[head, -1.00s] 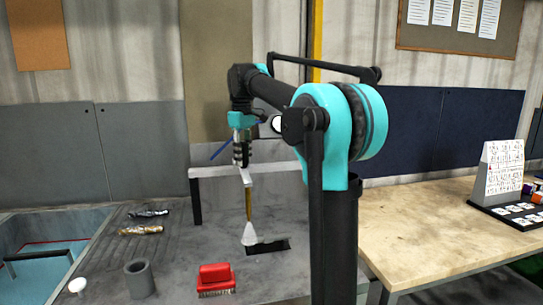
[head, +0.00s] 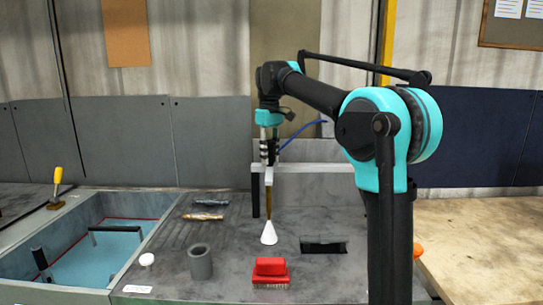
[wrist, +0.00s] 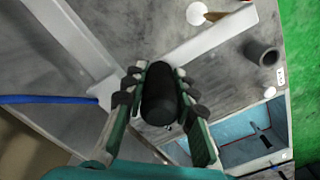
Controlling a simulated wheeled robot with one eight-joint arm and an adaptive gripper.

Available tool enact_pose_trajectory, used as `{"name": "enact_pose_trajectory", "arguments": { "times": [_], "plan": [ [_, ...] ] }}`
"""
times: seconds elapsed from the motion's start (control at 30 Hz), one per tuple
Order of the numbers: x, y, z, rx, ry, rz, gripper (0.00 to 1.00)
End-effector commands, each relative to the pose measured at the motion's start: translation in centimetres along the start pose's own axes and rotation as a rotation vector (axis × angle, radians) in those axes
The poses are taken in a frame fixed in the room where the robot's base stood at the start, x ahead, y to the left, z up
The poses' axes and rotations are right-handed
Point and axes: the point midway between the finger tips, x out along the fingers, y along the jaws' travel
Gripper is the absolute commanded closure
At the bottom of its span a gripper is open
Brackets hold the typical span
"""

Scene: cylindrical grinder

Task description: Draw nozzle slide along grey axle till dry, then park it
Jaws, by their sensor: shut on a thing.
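My gripper (head: 268,163) is shut on a black cylindrical handle (wrist: 159,95), seen end-on in the wrist view. Below it hangs the white arm (head: 268,178) of the nozzle slide, with a brown tube (head: 268,205) and a white cone (head: 269,234) pointing down near the bench top. The slide is near the left end of a white rail (head: 315,167). A blue hose (head: 303,134) runs off to the right; it also shows in the wrist view (wrist: 45,99).
A brown rod (head: 200,216) lies beside the silver one. A grey tube (head: 200,262), white knob (head: 147,260) and red brush (head: 270,271) stand in front. A dark slot or cradle (head: 323,247) is right of the cone. A sunken blue basin (head: 92,262) is at left.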

Motion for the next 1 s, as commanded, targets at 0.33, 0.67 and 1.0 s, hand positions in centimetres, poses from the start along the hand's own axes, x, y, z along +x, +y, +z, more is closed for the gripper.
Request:
{"name": "enact_pose_trajectory", "arguments": {
  "times": [0.33,0.67,1.0],
  "plan": [
    [0.0,-0.2,-0.2,-0.004,0.006,-0.003,0.52],
    [-1.1,-0.1,-0.2,-0.003,0.004,-0.003,0.52],
    [-7.3,-0.1,-0.3,-0.003,0.005,-0.003,0.52]
  ]
}}
